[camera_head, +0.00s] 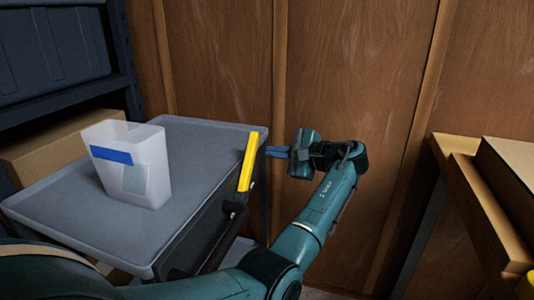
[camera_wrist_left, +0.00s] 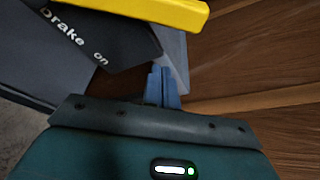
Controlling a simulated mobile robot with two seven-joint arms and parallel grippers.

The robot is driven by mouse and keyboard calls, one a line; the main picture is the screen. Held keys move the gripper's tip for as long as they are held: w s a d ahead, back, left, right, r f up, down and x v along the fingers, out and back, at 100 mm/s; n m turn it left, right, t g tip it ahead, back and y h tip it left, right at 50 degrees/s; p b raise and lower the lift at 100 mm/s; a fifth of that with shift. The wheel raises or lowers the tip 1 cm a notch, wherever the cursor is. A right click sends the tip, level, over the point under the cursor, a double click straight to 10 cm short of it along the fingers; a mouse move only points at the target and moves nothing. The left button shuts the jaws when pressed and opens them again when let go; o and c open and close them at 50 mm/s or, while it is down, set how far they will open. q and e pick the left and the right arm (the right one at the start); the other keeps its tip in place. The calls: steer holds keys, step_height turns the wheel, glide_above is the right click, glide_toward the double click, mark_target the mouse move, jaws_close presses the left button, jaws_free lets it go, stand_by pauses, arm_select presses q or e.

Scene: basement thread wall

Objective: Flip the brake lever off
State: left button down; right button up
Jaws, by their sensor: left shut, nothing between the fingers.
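The brake lever is a yellow bar (camera_head: 248,163) on a dark arm at the right edge of the grey cart (camera_head: 215,140); it stands up, slightly tilted. In the left wrist view the yellow lever (camera_wrist_left: 150,10) crosses the top. Beside it a dark panel (camera_wrist_left: 100,45) carries white lettering that reads "brake on". My left gripper (camera_head: 270,152) reaches in from the right with its blue fingers shut and empty, pointing left toward the lever. Its fingertips (camera_wrist_left: 163,72) show below the lever in the wrist view; I cannot tell whether they touch it. My right gripper is out of view.
A translucent bin (camera_head: 150,175) with a blue label stands on the cart. A cardboard box (camera_head: 60,145) and dark shelving with a bin (camera_head: 50,45) are at the left. A wooden wall (camera_head: 350,70) lies behind. A wooden bench (camera_head: 470,190) stands at the right.

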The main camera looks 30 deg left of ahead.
mark_target(248, 168)
arm_select(q)
steer(key=shift+s+a+r+b, duration=0.25)
steer(key=shift+s+r, duration=0.3)
steer(key=shift+s, duration=0.2)
steer(key=shift+s+a+r+b, duration=0.2)
steer(key=shift+s+r, duration=0.35)
steer(key=shift+s, duration=0.2)
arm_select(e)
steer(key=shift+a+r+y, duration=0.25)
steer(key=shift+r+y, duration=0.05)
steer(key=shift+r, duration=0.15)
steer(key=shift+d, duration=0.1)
